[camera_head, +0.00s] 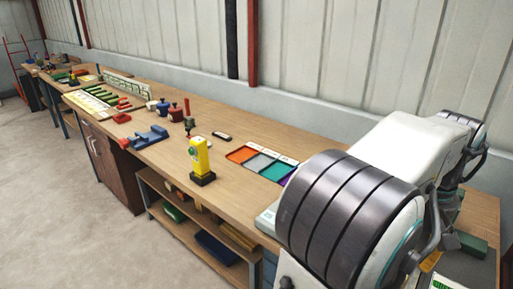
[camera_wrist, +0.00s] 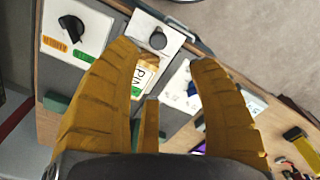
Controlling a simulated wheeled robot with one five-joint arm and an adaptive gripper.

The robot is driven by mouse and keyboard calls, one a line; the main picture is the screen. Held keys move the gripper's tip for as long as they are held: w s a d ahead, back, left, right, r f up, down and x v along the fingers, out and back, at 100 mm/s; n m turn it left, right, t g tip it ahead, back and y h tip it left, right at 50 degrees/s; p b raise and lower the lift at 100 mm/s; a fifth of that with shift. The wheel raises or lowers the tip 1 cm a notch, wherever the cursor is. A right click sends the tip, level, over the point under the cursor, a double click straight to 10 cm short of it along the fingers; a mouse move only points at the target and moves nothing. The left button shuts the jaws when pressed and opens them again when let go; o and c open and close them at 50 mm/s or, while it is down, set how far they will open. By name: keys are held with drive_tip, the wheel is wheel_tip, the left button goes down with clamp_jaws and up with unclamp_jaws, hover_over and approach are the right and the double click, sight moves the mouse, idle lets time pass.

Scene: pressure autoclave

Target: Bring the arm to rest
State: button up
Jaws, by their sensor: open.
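In the wrist view my gripper (camera_wrist: 165,55) is open, with its two yellow ribbed fingers spread and nothing held between them. Beyond the fingers is a white panel with a round grey knob (camera_wrist: 157,40) and a yellowish label. To its left is a white panel with a black knob (camera_wrist: 72,27), an orange label and a green label. The distance from the fingertips to the panels cannot be told. In the head view my arm (camera_head: 400,150) stretches over the right end of the bench, and my gripper cannot be made out there.
A long wooden bench (camera_head: 240,125) runs along the wall. It carries a yellow device on a black base (camera_head: 199,160), coloured trays (camera_head: 243,154), a blue vise (camera_head: 147,138) and several small red and blue objects (camera_head: 176,114). The concrete floor (camera_head: 80,220) at left is clear.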

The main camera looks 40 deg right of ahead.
idle(0.3)
drive_tip(key=f+m, duration=0.1)
drive_tip(key=m, duration=0.2)
drive_tip(key=f+m, duration=0.2)
drive_tip(key=d+f+m+h, duration=0.1)
drive_tip(key=f+m, duration=0.1)
drive_tip(key=m, duration=0.1)
drive_tip(key=shift+d+m, duration=0.1)
drive_tip(key=shift+m, duration=0.2)
drive_tip(key=w+a+f+n+t+p, duration=0.15)
drive_tip(key=w+a+n, duration=0.65)
drive_tip(key=w+a, duration=0.95)
drive_tip(key=w+a+r+n+t+y+p, duration=0.1)
drive_tip(key=w+a+r+n+t+p, duration=0.1)
drive_tip(key=a+n, duration=0.6)
drive_tip(key=shift+w+a+r+n+p, duration=0.35)
drive_tip(key=shift+w+a+r, duration=0.55)
drive_tip(key=shift+a, duration=1.95)
